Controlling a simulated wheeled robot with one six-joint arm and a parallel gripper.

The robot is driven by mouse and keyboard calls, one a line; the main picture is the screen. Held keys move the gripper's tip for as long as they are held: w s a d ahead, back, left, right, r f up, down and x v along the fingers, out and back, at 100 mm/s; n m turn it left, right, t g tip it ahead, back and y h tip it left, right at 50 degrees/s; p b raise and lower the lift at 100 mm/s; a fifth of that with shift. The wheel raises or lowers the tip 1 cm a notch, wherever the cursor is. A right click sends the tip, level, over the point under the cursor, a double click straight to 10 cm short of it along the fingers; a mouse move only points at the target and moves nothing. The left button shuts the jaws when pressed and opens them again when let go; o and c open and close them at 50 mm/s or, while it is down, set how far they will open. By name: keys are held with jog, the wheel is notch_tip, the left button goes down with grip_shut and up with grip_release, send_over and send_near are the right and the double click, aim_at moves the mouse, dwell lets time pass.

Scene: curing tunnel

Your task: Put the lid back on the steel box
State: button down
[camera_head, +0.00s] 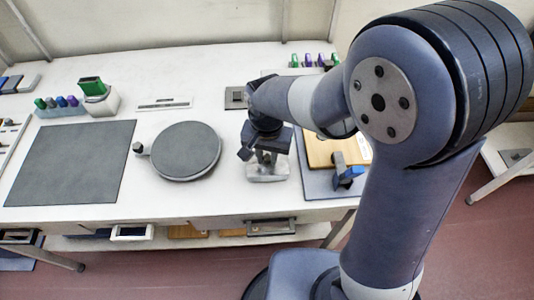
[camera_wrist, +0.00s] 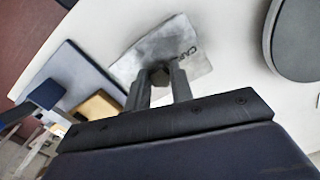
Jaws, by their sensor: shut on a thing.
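My gripper (camera_head: 266,157) points down over the right-middle of the white table. In the wrist view my gripper (camera_wrist: 158,88) is shut on a small dark knob (camera_wrist: 160,76). Directly below the fingers is a grey steel piece (camera_head: 267,172), with dark lettering starting "CAP"; its mottled top also shows in the wrist view (camera_wrist: 188,45). The knob appears to belong to the lid of the steel box. I cannot tell the lid from the box here, nor whether the lid rests on it or is held just above it. The fingers partly hide the piece.
A round grey disc (camera_head: 186,151) stands left of my gripper, with a dark mat (camera_head: 72,162) farther left. Right of it a blue-grey tray (camera_head: 313,185) holds a wooden board (camera_head: 322,152) and a blue clamp-like thing (camera_head: 347,172). A small dark plate (camera_head: 236,98) lies behind.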

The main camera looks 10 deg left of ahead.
jog(key=c, duration=0.7)
grip_release()
jog(key=shift+r+p, duration=2.8)
jog(key=shift+r, duration=0.7)
jog(key=shift+c, duration=0.5)
grip_shut()
